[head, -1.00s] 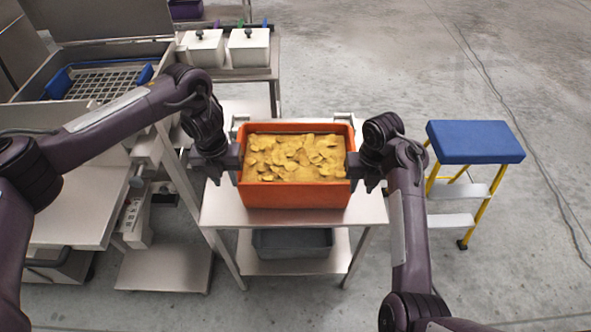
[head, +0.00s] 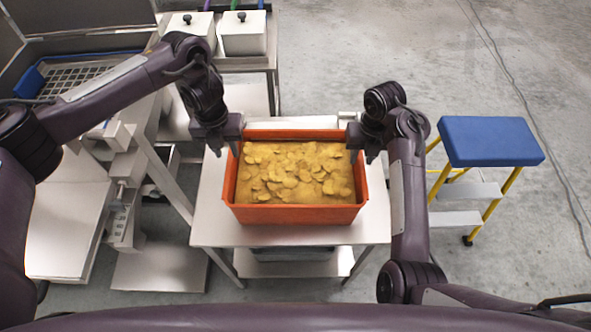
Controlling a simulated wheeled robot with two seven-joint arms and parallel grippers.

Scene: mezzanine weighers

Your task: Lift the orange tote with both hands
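The orange tote (head: 297,214), filled with yellow chip-like pieces (head: 297,172), sits on the metal table (head: 212,228). My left gripper (head: 226,147) is at the tote's left rim, near the far left corner, pointing down with its fingers apart. My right gripper (head: 362,151) is at the right rim near the far right corner, also with its fingers apart. Neither gripper visibly clamps the rim; whether the fingers touch it is hard to tell.
A blue-topped step stool (head: 490,140) with yellow legs stands at right. White lidded bins (head: 242,34) stand on a table behind. Weighing equipment with a blue-edged grid tray (head: 75,77) is at left. A dark bin (head: 292,253) is on the lower shelf. Floor at far right is open.

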